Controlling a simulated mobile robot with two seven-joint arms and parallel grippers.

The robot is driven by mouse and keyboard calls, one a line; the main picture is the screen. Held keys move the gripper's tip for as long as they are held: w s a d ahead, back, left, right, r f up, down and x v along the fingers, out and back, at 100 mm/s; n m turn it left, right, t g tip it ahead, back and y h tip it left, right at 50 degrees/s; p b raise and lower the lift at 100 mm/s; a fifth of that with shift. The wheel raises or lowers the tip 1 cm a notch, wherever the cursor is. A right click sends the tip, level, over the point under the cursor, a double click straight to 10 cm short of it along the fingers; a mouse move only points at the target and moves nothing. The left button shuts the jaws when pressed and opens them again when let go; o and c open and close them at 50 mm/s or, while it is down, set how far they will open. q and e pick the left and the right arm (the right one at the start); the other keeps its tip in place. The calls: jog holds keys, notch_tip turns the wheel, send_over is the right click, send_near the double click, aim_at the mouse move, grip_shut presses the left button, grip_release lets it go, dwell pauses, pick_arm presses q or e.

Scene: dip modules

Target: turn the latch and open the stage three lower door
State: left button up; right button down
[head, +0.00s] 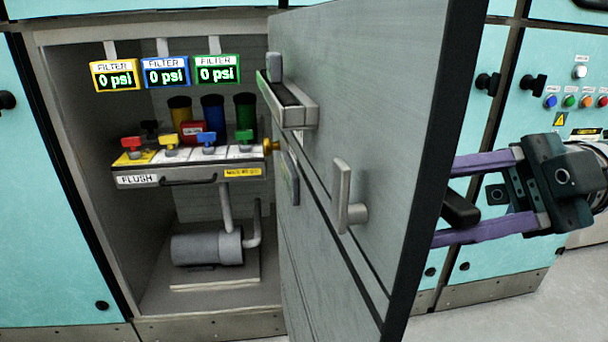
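The stage three lower door (375,110) stands swung wide open, its grey inner face toward me and its dark edge at the right. A grey inner latch lever (344,195) points upward on this face. A dark handle (462,210) shows beyond the door's edge on the outer side. My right gripper (447,202) is on that outer side, its two purple fingers spread apart above and below the handle. The fingertips are hidden behind the door's edge; I cannot tell whether they touch the door. My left gripper is not in view.
The open cabinet holds three filter displays (165,72), a flush shelf (190,172) with several coloured valves, and a grey pump (207,248). Closed teal panels (50,200) stand at the left. A button panel (575,101) is at the right. Grey floor (500,315) is clear at lower right.

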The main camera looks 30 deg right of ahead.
jog(key=shift+a+r, duration=0.1)
jog(key=shift+r, duration=0.3)
jog(key=c, duration=0.5)
grip_release()
jog(key=shift+w, duration=0.15)
jog(key=shift+d+f, duration=0.25)
jog(key=b+v, duration=0.1)
jog(key=v, duration=0.8)
jog(key=shift+d+b, duration=0.3)
jog(key=shift+b, duration=0.05)
jog(key=shift+r, duration=0.1)
